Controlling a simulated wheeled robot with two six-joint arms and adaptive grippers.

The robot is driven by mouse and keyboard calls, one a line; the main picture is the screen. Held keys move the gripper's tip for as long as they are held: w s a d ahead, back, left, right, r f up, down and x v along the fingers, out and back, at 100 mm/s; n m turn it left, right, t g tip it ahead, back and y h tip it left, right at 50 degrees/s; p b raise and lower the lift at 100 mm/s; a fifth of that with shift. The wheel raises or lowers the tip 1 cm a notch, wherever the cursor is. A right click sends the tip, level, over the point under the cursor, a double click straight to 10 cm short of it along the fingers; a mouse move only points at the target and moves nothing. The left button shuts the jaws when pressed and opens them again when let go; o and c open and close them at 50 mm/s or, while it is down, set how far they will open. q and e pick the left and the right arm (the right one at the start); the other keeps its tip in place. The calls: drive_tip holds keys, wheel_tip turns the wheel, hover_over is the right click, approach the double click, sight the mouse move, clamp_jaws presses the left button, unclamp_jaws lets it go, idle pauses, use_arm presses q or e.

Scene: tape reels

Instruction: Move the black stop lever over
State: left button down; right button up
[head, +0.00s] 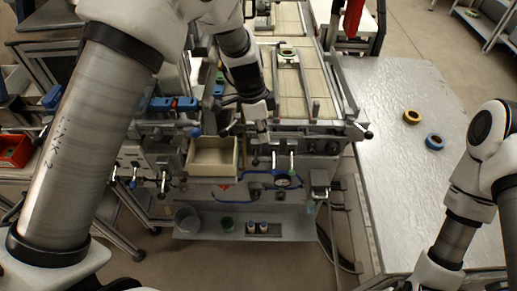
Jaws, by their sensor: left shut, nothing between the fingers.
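My left gripper (257,113) is at the front of the machine, above the front rail and just right of the cream box. Its fingers are shut and hold nothing. They are small and dark against dark machine parts, so I cannot tell whether they touch anything. A lever with a black knob (368,134) sticks out at the right front corner of the machine, well to the right of my left gripper. Small dark levers also sit below the gripper; I cannot tell for sure which is the stop lever. My right arm shows at the right edge, but its gripper is out of view.
A cream box (213,156) sits at the machine front, left of my left gripper. A red bin (14,150) stands at far left.

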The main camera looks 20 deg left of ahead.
sight(256, 158)
use_arm(q)
drive_tip(key=f+p, duration=0.1)
drive_tip(key=f, duration=0.3)
drive_tip(key=s+f+p, duration=0.1)
drive_tip(key=f, duration=0.1)
drive_tip(key=shift+a+f+p, duration=0.35)
drive_tip(key=shift+a+f, duration=0.25)
drive_tip(key=shift+f, duration=0.1)
drive_tip(key=shift+s, duration=0.1)
use_arm(e)
wheel_tip(256, 158, up, 3)
drive_tip(key=shift+r, duration=0.15)
use_arm(q)
drive_tip(key=shift+d, duration=0.1)
